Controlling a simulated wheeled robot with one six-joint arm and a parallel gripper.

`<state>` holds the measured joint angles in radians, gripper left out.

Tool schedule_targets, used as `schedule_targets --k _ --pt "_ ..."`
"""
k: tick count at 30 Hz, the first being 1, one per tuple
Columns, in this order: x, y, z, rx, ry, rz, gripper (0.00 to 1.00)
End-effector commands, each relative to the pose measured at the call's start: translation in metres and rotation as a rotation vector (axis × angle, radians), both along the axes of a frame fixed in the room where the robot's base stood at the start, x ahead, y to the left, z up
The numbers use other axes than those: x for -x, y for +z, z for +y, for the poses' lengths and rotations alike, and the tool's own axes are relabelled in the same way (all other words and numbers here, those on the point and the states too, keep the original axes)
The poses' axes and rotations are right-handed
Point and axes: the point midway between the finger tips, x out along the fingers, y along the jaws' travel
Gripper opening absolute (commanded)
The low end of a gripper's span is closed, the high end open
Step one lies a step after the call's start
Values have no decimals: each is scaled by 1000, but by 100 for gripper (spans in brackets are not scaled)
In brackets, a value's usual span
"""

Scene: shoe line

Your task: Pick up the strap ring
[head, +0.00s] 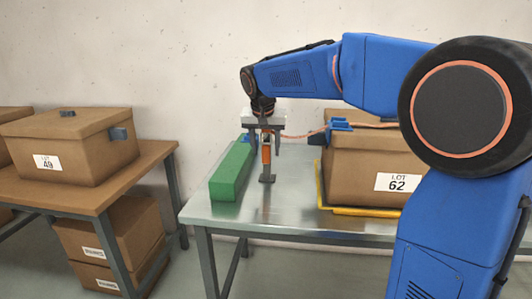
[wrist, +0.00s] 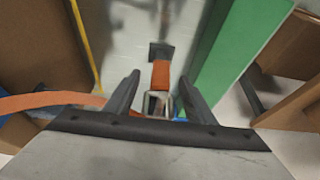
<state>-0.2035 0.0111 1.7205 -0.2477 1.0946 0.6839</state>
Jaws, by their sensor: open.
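The strap ring (wrist: 157,103) looks like a small bright metal piece in the wrist view, at the top of an orange upright stand (wrist: 160,76) with a dark foot. In the head view the orange stand (head: 266,154) is upright on the metal table, just below my gripper (head: 264,138). In the wrist view my gripper (wrist: 159,78) is open, with one finger on each side of the ring, and the ring appears between them. I cannot tell whether the fingers touch it. An orange strap (wrist: 45,100) comes in from the left towards the ring.
A green block (head: 231,172) lies close left of the stand on the metal table (head: 290,190). The LOT 62 box (head: 360,165) with a blue clip (head: 340,124) stands right, within a yellow edge. A wooden table (head: 90,190) with the LOT 49 box (head: 75,150) is left.

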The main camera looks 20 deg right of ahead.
Motion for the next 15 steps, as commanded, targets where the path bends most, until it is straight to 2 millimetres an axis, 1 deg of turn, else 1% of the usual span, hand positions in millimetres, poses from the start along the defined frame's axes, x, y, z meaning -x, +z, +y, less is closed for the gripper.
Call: schedule_targets --k 1,4,12,13,14,15 --pt "-2 -6 -1 0 0 1 50" --pt "-5 -13 -2 0 0 0 50" --pt "-6 -15 -3 0 0 0 50" --pt "-6 -15 -3 -1 0 0 45" --pt "-6 -15 -3 0 0 0 38" --pt "-6 -15 -3 0 0 0 28"
